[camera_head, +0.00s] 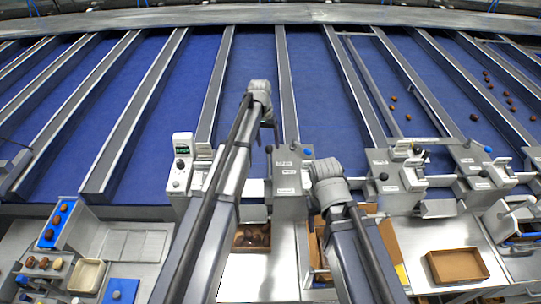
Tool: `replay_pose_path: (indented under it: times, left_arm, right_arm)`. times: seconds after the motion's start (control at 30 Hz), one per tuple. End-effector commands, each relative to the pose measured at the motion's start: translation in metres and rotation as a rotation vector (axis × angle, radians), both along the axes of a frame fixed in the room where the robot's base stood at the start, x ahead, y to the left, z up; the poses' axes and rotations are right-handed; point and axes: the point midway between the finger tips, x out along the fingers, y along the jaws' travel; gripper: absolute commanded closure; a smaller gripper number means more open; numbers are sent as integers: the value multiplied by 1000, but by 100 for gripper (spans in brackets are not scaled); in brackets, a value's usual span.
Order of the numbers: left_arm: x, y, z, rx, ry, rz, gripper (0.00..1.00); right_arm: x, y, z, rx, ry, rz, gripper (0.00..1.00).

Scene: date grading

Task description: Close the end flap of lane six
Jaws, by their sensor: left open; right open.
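Long blue lanes (330,110) with grey metal dividers run away from me. Grey gate units (290,172) with knobs and levers stand at the near lane ends, with more at the right (393,172). A pale metal flap (438,208) hangs at one lane end to the right. I cannot read which lane is six, and my arms hide parts of the lane ends. My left gripper (268,124) is open over the lane just left of the central gate unit, fingers mostly hidden. My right gripper (327,182) is open just right of that unit, fingers largely hidden by its wrist.
A box with a green display (181,165) stands left of my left arm. Dates (394,98) lie on right-hand lanes. A cardboard box (457,265) sits at front right. A cream tray (86,276) and a blue date holder (56,224) are at front left.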

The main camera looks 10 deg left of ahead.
Motion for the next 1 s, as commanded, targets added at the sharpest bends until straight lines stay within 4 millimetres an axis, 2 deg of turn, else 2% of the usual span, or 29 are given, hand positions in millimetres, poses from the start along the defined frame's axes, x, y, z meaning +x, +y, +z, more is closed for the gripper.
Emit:
replay_pose_path:
  times: [0.03,0.5,0.63,0.9,1.0]
  left_arm:
    - [0,-1,-8,0,0,0,29]
    - [0,-7,-64,0,0,0,29]
    - [-1,-8,-70,0,0,0,29]
    - [-1,-8,-70,0,0,0,29]
    - [-1,-8,-70,0,0,0,38]
  right_arm:
    - [0,0,-8,0,0,0,41]
    - [1,0,-64,0,-2,-2,41]
    - [1,0,-70,0,-2,0,41]
    - [1,0,-70,0,-2,0,41]
    - [1,0,-70,0,-2,0,41]
